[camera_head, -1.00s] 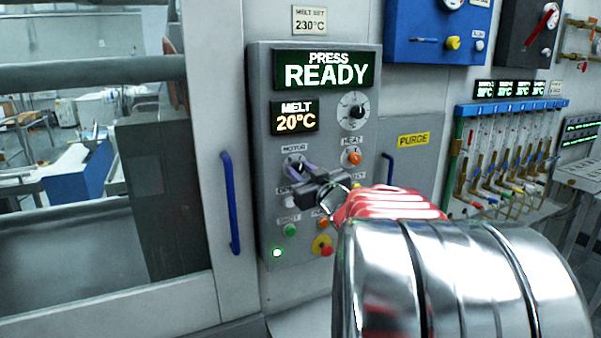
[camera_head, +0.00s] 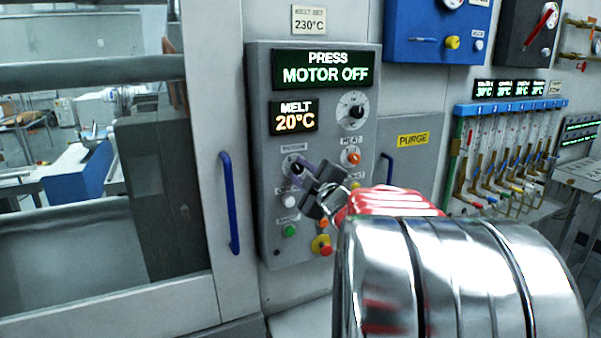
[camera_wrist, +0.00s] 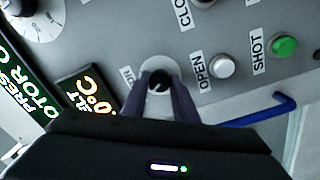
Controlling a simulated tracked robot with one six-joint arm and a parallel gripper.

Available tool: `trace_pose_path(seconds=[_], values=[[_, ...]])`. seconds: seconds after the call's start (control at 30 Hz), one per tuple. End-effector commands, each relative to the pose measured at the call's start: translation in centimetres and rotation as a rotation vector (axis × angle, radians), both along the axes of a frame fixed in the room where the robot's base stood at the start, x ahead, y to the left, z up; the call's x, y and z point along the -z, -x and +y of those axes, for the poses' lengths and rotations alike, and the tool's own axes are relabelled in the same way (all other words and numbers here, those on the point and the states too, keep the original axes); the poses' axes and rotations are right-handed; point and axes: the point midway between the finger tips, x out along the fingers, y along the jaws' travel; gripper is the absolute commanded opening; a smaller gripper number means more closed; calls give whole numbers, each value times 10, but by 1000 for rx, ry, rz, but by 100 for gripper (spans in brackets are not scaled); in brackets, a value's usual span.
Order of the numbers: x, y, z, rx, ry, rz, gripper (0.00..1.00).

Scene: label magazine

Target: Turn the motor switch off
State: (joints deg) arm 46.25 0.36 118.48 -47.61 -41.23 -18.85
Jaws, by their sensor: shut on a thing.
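The motor switch is a black knob (camera_wrist: 159,82) on a round pale plate, on the grey press panel (camera_head: 263,225). In the head view it sits under the MOTOR label, and my gripper (camera_head: 299,167) partly hides it. My gripper's two fingers (camera_wrist: 158,88) are shut on the knob, one on each side, in the wrist view. The press display (camera_head: 325,70) reads "PRESS MOTOR OFF" in the head view. The small lamp at the panel's lower left is dark.
The heat switch (camera_head: 351,158) is just right of the motor switch. A white OPEN button (camera_wrist: 222,66) and a green SHOT button (camera_wrist: 285,46) are close by. A blue door handle (camera_head: 230,203) stands left of the panel.

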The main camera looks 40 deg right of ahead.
Motion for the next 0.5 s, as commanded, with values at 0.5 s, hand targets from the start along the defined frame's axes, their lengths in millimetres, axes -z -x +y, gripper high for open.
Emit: trace_pose_path(seconds=[0.5], values=[[3,-1,3,-7,80,27,4]])
